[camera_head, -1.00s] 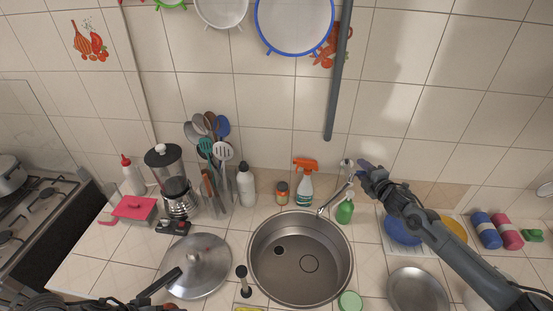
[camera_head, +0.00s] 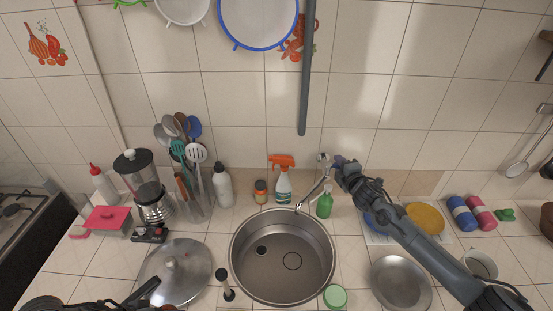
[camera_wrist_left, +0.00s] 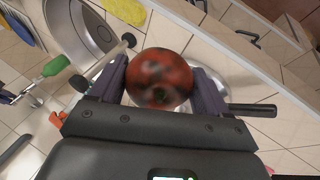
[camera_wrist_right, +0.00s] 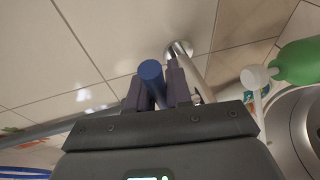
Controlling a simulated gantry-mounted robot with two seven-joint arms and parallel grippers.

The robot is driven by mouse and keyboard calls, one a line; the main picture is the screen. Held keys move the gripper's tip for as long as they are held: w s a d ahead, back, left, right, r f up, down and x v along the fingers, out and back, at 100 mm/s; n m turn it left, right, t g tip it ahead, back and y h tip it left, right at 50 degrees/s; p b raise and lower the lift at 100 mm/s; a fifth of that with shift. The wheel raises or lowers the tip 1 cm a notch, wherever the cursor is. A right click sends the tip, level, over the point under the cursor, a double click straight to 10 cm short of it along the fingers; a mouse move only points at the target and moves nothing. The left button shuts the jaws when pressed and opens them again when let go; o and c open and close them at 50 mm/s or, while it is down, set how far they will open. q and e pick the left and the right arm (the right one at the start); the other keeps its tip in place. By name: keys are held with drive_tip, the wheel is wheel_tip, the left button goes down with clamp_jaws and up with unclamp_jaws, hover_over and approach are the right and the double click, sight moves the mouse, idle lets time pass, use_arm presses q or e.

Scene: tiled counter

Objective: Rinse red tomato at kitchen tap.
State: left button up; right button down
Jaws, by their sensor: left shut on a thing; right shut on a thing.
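My left gripper (camera_wrist_left: 161,78) is shut on the red tomato (camera_wrist_left: 160,70), which has dark patches on its skin. In the head view the left arm is at the bottom left edge, and its grip is not clear there. My right gripper (camera_head: 340,164) is at the tap (camera_head: 313,193) behind the sink. In the right wrist view this gripper (camera_wrist_right: 156,88) is shut on the tap's blue cylindrical handle (camera_wrist_right: 151,70). The round metal sink (camera_head: 275,278) is below the tap spout, and no water shows from the spout.
A pot lid (camera_head: 176,272) lies left of the sink. A green soap bottle (camera_head: 324,204) and an orange-topped spray bottle (camera_head: 283,185) stand behind it. A metal plate (camera_head: 401,284) is to the right. A green-lidded round item (camera_head: 335,297) sits by the sink's front right rim.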

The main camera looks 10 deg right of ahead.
use_arm(q)
drive_tip(key=shift+a, duration=0.3)
use_arm(e)
drive_tip(key=shift+s+m+h, duration=0.3)
drive_tip(key=shift+m+h, duration=0.5)
drive_tip(key=shift+h, duration=0.3)
drive_tip(key=c, duration=1.1)
unclamp_jaws()
drive_tip(key=shift+s, duration=0.15)
use_arm(q)
wheel_tip(320, 180, down, 2)
drive_tip(key=b, duration=0.2)
drive_tip(key=shift+f+b, duration=0.25)
drive_tip(key=shift+b, duration=0.1)
use_arm(e)
drive_tip(key=v, duration=1.1)
drive_tip(key=shift+s+r, duration=0.2)
drive_tip(key=shift+s, duration=0.15)
drive_tip(key=shift+a, duration=0.1)
